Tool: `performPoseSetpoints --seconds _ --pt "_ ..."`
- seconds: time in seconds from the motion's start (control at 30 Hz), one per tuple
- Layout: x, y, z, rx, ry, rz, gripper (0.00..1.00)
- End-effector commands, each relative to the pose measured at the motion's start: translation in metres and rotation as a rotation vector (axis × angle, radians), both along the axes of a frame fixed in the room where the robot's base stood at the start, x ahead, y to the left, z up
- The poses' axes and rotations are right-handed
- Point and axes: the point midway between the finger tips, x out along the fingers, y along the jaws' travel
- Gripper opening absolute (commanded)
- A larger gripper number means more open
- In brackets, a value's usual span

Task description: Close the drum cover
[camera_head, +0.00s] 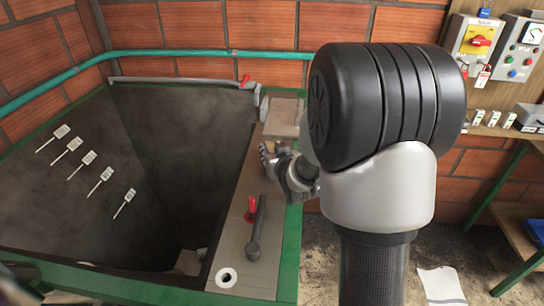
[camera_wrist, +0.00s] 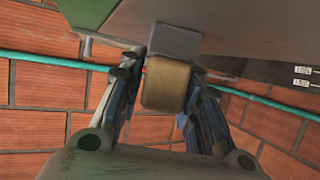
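In the head view a large dark opening (camera_head: 165,140) lies inside a green frame, with a beige metal strip (camera_head: 237,235) along its right side. I cannot clearly identify the drum cover. My gripper (camera_head: 272,160) is over the far part of this strip, partly hidden by my arm. In the wrist view my gripper (camera_wrist: 163,72) has its fingers on both sides of a tan rounded block (camera_wrist: 165,82). The block joins a grey bracket (camera_wrist: 174,41) under a grey panel (camera_wrist: 245,25). I cannot tell whether the fingers touch the block.
A dark lever (camera_head: 257,230) with a red part stands on the strip. A grey bar (camera_head: 180,81) runs along the opening's back edge. A green pipe (camera_head: 160,53) crosses the brick wall. Control boxes (camera_head: 475,45) hang at right; paper (camera_head: 441,286) lies on the floor.

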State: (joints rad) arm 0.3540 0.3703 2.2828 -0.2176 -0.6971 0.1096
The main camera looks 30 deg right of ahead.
Motion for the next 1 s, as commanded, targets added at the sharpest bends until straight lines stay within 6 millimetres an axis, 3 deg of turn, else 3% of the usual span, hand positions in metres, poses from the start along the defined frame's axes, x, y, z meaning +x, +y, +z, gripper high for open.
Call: performPoseSetpoints --seconds 0.4,0.67,0.87,1.0 --pt "0.000 0.000 0.000 0.000 -0.001 0.000 0.01" --pt "0.001 0.000 0.003 0.000 -0.001 0.000 0.00" --pt "0.007 0.001 0.023 -0.002 -0.004 0.000 0.00" --pt "0.016 0.004 0.051 -0.002 -0.006 0.001 0.00"
